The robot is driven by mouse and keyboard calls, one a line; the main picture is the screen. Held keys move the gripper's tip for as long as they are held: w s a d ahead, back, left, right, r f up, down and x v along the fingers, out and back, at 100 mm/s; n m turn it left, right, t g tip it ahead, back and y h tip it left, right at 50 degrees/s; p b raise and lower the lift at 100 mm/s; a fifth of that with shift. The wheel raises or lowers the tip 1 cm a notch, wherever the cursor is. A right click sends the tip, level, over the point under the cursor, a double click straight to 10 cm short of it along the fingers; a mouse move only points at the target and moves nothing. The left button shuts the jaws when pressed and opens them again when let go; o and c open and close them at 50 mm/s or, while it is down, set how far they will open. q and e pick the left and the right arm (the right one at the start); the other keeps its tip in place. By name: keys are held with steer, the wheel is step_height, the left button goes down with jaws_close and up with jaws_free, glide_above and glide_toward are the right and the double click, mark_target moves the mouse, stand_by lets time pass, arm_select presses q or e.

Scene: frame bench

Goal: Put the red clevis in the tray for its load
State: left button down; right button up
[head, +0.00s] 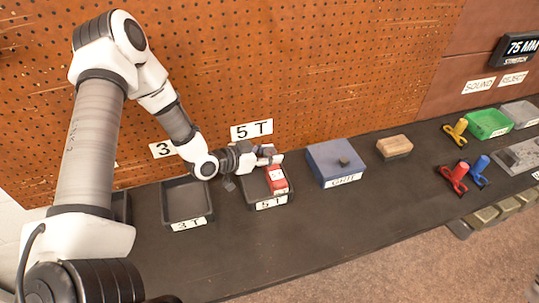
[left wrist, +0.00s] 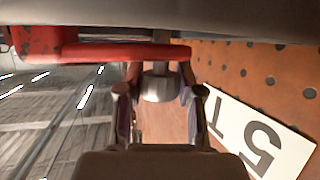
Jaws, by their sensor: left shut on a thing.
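My left gripper (head: 268,155) is at the 5 T tray (head: 252,199), shut on the red clevis (head: 278,181). The clevis has a white label, too small to read, and shows over or inside the tray; I cannot tell whether it touches the floor. In the left wrist view the red clevis (left wrist: 120,52) lies across the top, with a grey metal cylinder (left wrist: 158,86) between my left fingers (left wrist: 158,95). The gripper partly hides the tray's back. My right gripper is not in view.
Another dark tray (head: 187,200) stands left of it. To the right are a blue grit box (head: 330,172), a wooden block (head: 394,147), yellow (head: 457,131), red (head: 453,176) and blue (head: 480,170) pieces, and a green tray (head: 487,124). A pegboard (head: 330,70) rises behind the bench.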

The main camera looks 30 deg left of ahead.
arm_select(q)
steer(key=shift+r, duration=0.1)
steer(key=shift+s, duration=0.1)
steer(key=c, duration=0.7)
jaws_free()
steer(key=shift+c, duration=0.2)
steer(key=shift+r, duration=0.1)
steer(key=shift+s+a, duration=0.15)
steer(key=shift+s, duration=0.05)
steer(key=p+v, duration=0.6)
steer(key=v, duration=0.5)
steer(key=shift+s, duration=0.2)
